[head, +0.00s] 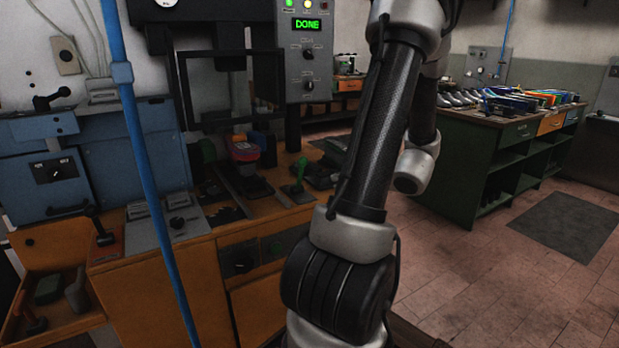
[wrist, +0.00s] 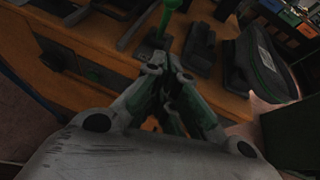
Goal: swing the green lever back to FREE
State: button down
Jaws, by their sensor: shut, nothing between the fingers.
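In the wrist view the green lever (wrist: 164,18) stands just beyond my gripper (wrist: 170,85), at the top of the picture. My gripper is shut and empty, with its fingers together. A small gap seems to lie between the fingertips and the lever base, but touching cannot be ruled out. Any FREE marking is too small to read. In the head view my gripper is hidden.
A control box (head: 306,50) with a green DONE display stands above the bench. A red and blue item (head: 242,149) sits left of the lever. In the wrist view a dark case (wrist: 262,65) lies to the right. A blue pole (head: 144,160) crosses the left side.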

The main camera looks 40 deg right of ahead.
send_near(300, 174)
jog(key=w+f, duration=0.1)
jog(key=f, duration=0.1)
jog(key=w+d+f, duration=0.1)
jog(key=w+f, duration=0.1)
jog(key=shift+w+d, duration=0.2)
jog(key=shift+w, duration=0.1)
jog(key=shift+w+r, duration=0.1)
jog(key=shift+w, duration=0.25)
jog(key=shift+w+r, duration=0.1)
jog(key=shift+r, duration=0.05)
